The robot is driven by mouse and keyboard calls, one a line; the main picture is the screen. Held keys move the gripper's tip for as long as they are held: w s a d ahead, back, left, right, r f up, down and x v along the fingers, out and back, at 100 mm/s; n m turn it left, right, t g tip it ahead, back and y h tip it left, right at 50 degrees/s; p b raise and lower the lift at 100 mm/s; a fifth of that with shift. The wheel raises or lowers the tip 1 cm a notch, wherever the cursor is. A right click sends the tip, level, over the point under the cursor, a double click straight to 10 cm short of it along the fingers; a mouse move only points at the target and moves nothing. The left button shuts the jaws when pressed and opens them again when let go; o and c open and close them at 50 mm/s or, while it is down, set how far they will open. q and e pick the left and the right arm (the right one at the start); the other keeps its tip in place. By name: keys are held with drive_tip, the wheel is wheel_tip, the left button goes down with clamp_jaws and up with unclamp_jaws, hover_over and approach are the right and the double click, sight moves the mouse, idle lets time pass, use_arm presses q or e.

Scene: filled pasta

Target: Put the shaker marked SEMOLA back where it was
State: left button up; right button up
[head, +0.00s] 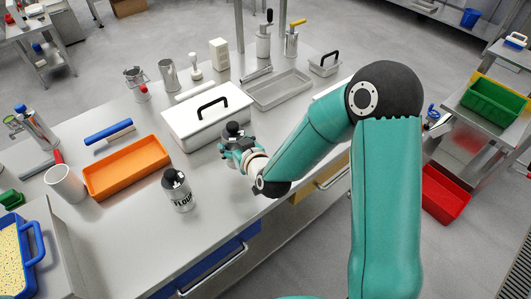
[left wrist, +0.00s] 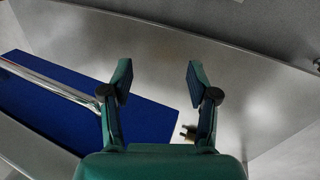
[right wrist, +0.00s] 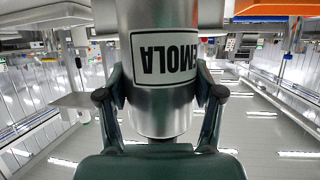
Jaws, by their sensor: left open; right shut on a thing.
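My right gripper (head: 238,150) is shut on the SEMOLA shaker, a metal cylinder whose dark top (head: 233,130) shows above the fingers in the head view. In the right wrist view the shaker body (right wrist: 158,95) fills the middle between the fingers (right wrist: 160,95), its label reading upside down and partly cut off. It is in front of the white lidded box; I cannot tell whether its base touches the table. A similar shaker marked FLOUR (head: 180,195) stands upright to its left. My left gripper (left wrist: 158,77) is open and empty near a blue drawer front (left wrist: 90,105); it is out of the head view.
The white box (head: 207,130) with a black handle stands just behind the held shaker. A grey tray (head: 279,90) is behind. Bare table surrounds the FLOUR shaker.

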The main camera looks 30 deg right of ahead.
drive_tip(key=w+d+r+m+h+b, duration=0.1)
drive_tip(key=w+d+r+b, duration=0.15)
drive_tip(key=d+r, duration=1.05)
drive_tip(key=shift+a+f+b, duration=0.15)
drive_tip(key=shift+f+b, duration=0.95)
drive_tip(key=shift+f, duration=2)
drive_tip(key=shift+a+f+b, duration=0.15)
drive_tip(key=shift+f+b, duration=0.95)
drive_tip(key=shift+f, duration=2)
drive_tip(key=shift+a+f+b, duration=0.15)
drive_tip(key=shift+f+b, duration=0.95)
drive_tip(key=shift+f, duration=2)
drive_tip(key=o, duration=1.4)
drive_tip(key=shift+o, duration=0.2)
